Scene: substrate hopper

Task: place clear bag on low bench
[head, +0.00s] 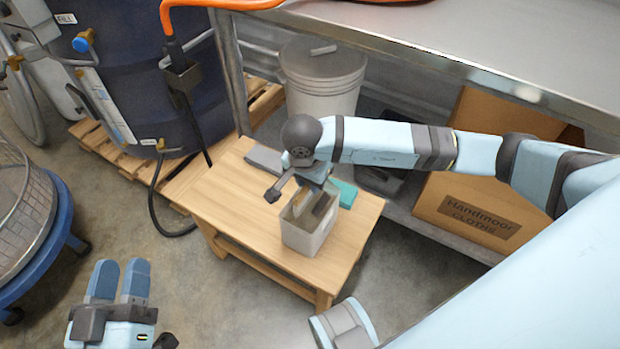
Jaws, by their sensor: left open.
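The low wooden bench (235,195) stands in the middle of the head view. A pale grey open bin (305,238) stands on it. I cannot make out a clear bag anywhere. My left gripper (119,281) is at the lower left, over the floor, with its two blue fingers apart and nothing visible between them. My right arm reaches in from the right, and its gripper (309,203) points down at the mouth of the bin. Its fingertips are partly hidden by the wrist and bin, so its grip and anything in it are unclear.
A grey folded item (263,157) and a teal item (345,193) lie on the bench. A white bucket (322,85) and a cardboard box (480,215) sit under the steel table (480,45). A dark drum (150,90) stands on a pallet (95,147) at left.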

